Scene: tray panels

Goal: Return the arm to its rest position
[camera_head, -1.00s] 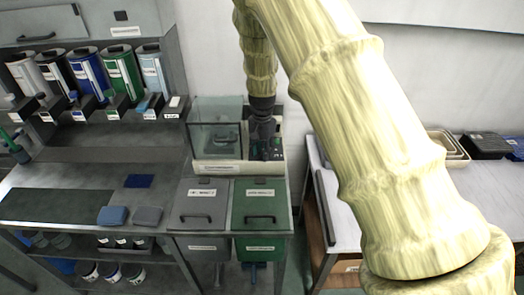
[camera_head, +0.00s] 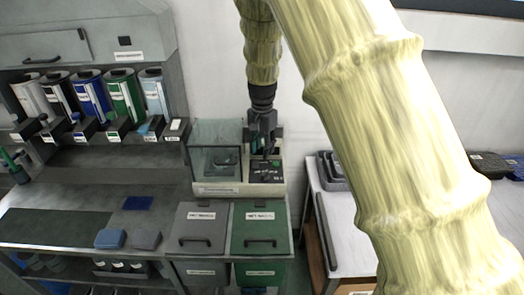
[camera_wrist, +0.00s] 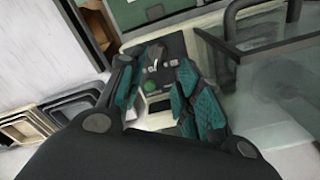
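My arm hangs down from the top of the head view, its pale yellow segments crossing the right half. My gripper (camera_head: 263,150) points down above the control panel of a bench device (camera_head: 240,188) with a clear box. In the wrist view, the teal-padded fingers of my gripper (camera_wrist: 160,95) are apart, with nothing between them. The panel (camera_wrist: 165,65) with a green button shows behind the gap. Whether the fingertips touch the panel cannot be told.
The clear box (camera_head: 215,150) stands just left of my gripper. A grey bin (camera_head: 199,225) and a green bin (camera_head: 259,225) are in front of it. Nested grey trays (camera_head: 331,168) lie on the white table (camera_head: 345,235) at right. Colored rolls (camera_head: 90,95) line the left shelf.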

